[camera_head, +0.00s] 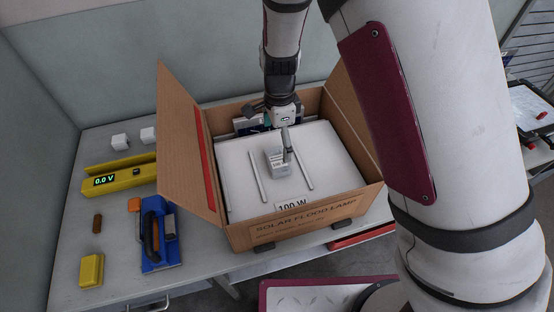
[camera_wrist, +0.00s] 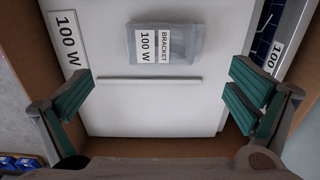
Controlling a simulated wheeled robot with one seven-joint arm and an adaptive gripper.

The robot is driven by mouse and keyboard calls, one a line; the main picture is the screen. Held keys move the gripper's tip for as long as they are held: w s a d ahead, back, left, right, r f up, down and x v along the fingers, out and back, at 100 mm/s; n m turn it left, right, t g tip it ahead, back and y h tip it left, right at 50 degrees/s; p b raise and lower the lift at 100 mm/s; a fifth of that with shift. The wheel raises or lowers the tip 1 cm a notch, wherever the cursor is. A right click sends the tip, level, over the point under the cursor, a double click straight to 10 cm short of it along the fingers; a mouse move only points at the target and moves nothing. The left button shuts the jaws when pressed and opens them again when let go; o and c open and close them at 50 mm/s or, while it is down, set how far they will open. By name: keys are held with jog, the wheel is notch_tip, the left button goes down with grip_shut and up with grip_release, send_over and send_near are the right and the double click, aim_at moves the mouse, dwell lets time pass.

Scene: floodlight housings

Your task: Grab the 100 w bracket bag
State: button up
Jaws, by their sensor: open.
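The bracket bag is a small grey bag (camera_wrist: 165,43) with a white label reading BRACKET 100 W. It lies on the white 100 W housing panel (camera_wrist: 110,105) inside the open carton. In the head view the bag (camera_head: 279,165) shows near the middle of the panel, partly overlapped by my gripper. My gripper (camera_wrist: 160,95) is open and empty, with its green-padded fingers spread wide. In the wrist view the bag is beyond the fingertips, apart from them and toward the top of the picture. A raised white bar (camera_wrist: 150,80) lies between the bag and my gripper.
The cardboard carton (camera_head: 290,234), marked SOLAR FLOOD LAMP, has raised flaps and walls around the panel. A yellow meter (camera_head: 118,176), a blue tool (camera_head: 160,240) and a yellow block (camera_head: 91,270) lie on the table to its left. A dark blue panel (camera_wrist: 268,30) stands at the carton's edge.

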aim_at(277, 158)
jog(key=shift+a+f+p, duration=0.15)
jog(key=shift+f+p, duration=0.1)
jog(key=shift+f, duration=1.8)
jog(key=shift+a+f+p, duration=0.1)
jog(key=shift+f+p, duration=0.15)
jog(key=shift+f, duration=1.8)
jog(key=c, duration=1.3)
